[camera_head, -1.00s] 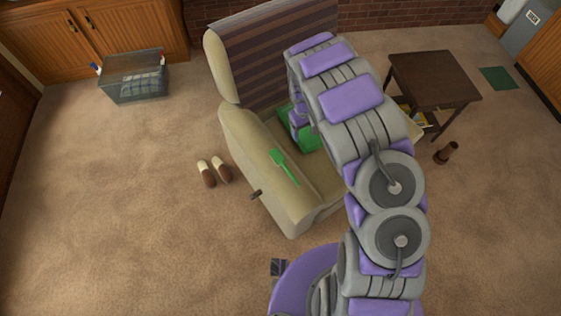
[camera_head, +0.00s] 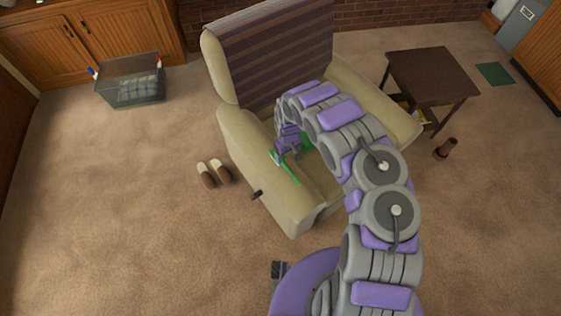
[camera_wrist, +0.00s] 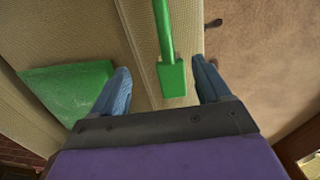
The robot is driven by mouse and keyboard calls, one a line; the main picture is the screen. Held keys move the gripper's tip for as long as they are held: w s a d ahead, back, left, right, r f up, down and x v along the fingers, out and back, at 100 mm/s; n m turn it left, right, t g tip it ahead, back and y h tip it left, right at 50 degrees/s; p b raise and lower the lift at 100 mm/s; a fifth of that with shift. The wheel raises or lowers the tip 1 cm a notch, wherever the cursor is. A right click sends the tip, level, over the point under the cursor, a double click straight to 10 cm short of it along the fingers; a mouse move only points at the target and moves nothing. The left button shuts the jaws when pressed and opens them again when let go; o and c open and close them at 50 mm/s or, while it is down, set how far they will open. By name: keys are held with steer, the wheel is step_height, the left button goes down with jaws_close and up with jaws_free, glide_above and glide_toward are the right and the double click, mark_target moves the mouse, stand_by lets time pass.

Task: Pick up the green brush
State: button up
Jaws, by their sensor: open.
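The green brush (camera_head: 291,175) lies along the left armrest of the beige armchair (camera_head: 263,180). In the head view my gripper (camera_head: 278,157) is over that armrest at the brush's far end and hides part of it. In the wrist view the brush (camera_wrist: 170,62) runs down from the top edge, and its wide end lies between my two open fingers (camera_wrist: 160,88). The fingers stand apart on either side, with nothing held. I cannot tell how far they are above the armrest.
A green item (camera_wrist: 68,88) lies on the chair seat. Slippers (camera_head: 213,173) lie on the carpet left of the chair. A clear bin (camera_head: 130,85) stands at the back left. A dark side table (camera_head: 432,75) stands to the right, with a brown object (camera_head: 445,149) near it.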

mark_target(283, 161)
steer(key=f, duration=0.1)
steer(key=a+f, duration=0.1)
steer(key=f, duration=0.1)
steer(key=shift+f+b, duration=0.2)
steer(key=shift+b, duration=0.15)
steer(key=shift+a+f+b, duration=0.15)
steer(key=shift+f+b, duration=0.8)
steer(key=shift+f, duration=1.4)
steer(key=shift+a, duration=0.1)
